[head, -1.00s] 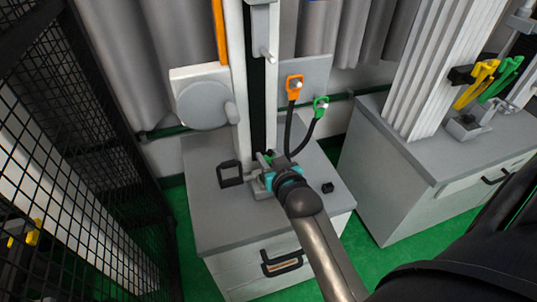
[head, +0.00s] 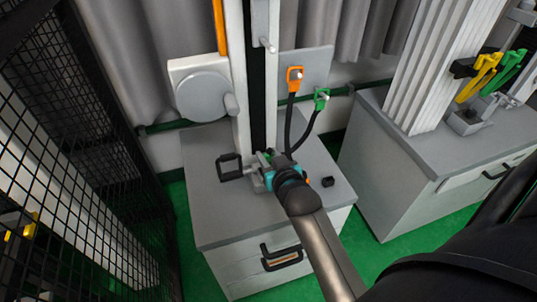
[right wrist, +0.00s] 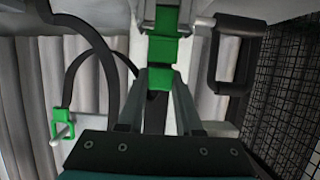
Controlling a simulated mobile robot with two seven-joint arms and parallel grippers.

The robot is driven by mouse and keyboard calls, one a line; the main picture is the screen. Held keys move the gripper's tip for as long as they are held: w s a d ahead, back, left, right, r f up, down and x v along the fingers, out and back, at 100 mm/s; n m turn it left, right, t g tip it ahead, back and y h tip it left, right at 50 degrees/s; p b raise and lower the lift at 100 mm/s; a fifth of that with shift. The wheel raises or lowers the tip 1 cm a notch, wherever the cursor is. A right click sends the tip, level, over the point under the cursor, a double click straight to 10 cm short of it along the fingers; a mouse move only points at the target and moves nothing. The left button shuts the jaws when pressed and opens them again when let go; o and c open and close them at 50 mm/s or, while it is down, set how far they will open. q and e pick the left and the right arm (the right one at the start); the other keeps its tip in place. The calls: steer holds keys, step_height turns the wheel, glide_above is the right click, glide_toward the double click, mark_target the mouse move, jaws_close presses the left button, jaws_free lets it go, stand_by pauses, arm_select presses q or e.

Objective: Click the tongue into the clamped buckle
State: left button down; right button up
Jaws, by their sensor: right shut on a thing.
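A grey clamp (head: 257,180) with a black handle (head: 230,167) stands on the grey cabinet at the foot of the white column. In the right wrist view, a green part (right wrist: 165,20), apparently the buckle, sits between the clamp's grey jaws at the top. My right gripper (right wrist: 160,85) is shut on a green piece (right wrist: 161,78), apparently the tongue, just below it. The two green parts are close in line; I cannot tell whether they are joined. In the head view my right gripper (head: 270,172) covers most of both. My left gripper is not in view.
An orange hook (head: 294,78) and a green hook (head: 321,99) with black loops hang on a grey panel right of the column. A black mesh fence (head: 75,130) stands left; another cabinet (head: 430,180) stands right.

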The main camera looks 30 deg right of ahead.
steer(key=o, duration=1.1)
steer(key=shift+c, duration=0.2)
steer(key=p+v, duration=0.3)
steer(key=v, duration=1.2)
steer(key=shift+p, duration=0.35)
